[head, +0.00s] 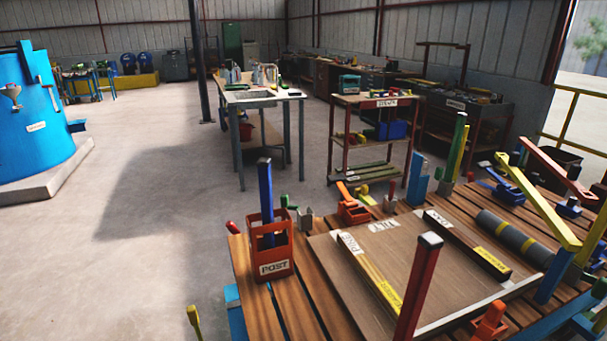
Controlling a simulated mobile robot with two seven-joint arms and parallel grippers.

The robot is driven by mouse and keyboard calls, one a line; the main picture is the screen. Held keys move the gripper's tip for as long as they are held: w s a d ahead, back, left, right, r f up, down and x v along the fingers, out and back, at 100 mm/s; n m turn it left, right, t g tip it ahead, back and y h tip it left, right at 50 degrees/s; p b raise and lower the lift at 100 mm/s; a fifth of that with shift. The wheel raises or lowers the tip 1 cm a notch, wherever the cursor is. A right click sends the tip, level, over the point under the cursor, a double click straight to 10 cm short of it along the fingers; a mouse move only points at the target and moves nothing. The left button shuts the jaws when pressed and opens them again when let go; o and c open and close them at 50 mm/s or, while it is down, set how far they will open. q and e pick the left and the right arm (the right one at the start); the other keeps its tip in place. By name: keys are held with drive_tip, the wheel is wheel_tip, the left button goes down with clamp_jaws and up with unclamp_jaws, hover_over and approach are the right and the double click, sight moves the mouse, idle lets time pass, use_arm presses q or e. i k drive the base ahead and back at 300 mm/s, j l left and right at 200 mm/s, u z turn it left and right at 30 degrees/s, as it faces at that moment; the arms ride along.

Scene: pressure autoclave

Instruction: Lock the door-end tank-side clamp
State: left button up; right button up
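Several toggle clamps with coloured levers stand around a board (395,295) on the slatted wooden table (250,305). An orange clamp (352,210) sits by the board's far left edge. A blue clamp (505,188) sits at the far right. Another orange clamp (490,325) is at the near edge. A long yellow lever (540,208) and a red lever (560,172) slant at the right. A red bar (418,290) stands upright in front. I cannot tell which is the door-end tank-side clamp. The blue tank (35,120) stands at the left. Neither gripper is in view.
An orange crate labelled POST (271,255) holds an upright blue bar (266,190) on the table's left. A grey roll (515,238) lies right of the board. A shelf cart (370,140) and a bench (262,95) stand behind. The floor at left is clear.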

sight(283, 199)
drive_tip(key=k+j, duration=0.35)
drive_tip(key=j, duration=0.2)
drive_tip(key=k+j+z, duration=0.1)
drive_tip(key=j, duration=0.3)
drive_tip(key=k+j+z, duration=0.15)
drive_tip(key=j, duration=0.25)
drive_tip(key=j+z, duration=0.2)
drive_tip(key=j, duration=0.7)
drive_tip(key=i+j+z, duration=0.2)
drive_tip(key=i+j, duration=0.65)
drive_tip(key=i, duration=0.25)
